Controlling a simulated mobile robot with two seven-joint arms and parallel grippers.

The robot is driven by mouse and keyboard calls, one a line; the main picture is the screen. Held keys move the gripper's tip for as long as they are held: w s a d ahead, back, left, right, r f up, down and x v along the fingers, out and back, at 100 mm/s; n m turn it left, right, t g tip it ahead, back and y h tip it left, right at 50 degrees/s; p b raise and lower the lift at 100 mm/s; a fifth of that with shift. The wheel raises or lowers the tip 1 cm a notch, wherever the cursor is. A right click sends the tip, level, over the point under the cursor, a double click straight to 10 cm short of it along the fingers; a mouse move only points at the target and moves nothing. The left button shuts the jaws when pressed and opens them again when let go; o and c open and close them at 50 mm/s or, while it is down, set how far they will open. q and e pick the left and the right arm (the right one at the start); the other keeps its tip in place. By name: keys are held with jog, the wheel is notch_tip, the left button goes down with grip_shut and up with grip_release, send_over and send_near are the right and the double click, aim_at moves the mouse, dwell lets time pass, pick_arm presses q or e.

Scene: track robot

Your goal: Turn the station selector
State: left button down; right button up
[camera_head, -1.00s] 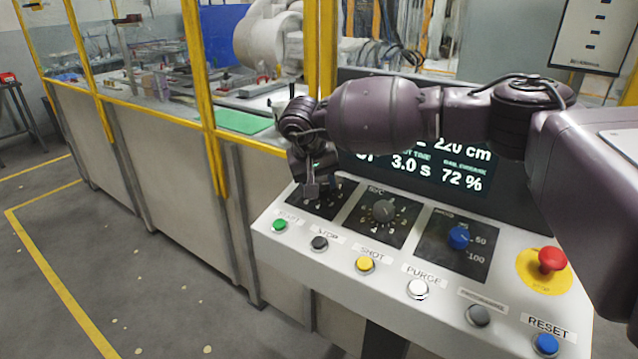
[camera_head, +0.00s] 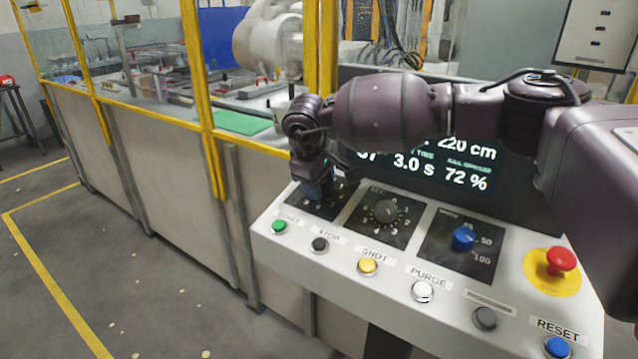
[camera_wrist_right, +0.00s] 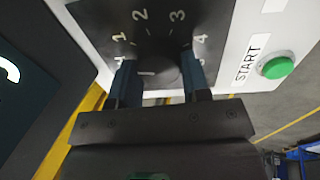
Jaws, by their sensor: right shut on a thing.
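The station selector is a dark round knob (camera_wrist_right: 160,72) on a black plate marked 1, 2, 3 and 4. In the right wrist view it sits between the two blue-grey fingers of my right gripper (camera_wrist_right: 158,80), which is shut on it. A pale line shows on the knob's face between the fingers. In the head view my right gripper (camera_head: 318,190) reaches down onto the leftmost black plate (camera_head: 297,204) of the console and hides the knob. My left gripper is not in view.
A row of buttons runs along the front, from a green one (camera_head: 279,226) to a blue RESET one (camera_head: 558,347). A screen (camera_head: 425,160) stands behind.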

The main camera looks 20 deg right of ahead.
jog(key=shift+r+n, duration=0.1)
jog(key=shift+n, duration=0.3)
jog(key=o, duration=0.9)
jog(key=shift+o, duration=0.2)
jog(key=v, duration=1)
jog(key=shift+r+p, duration=0.35)
jog(key=shift+s+a+r, duration=0.1)
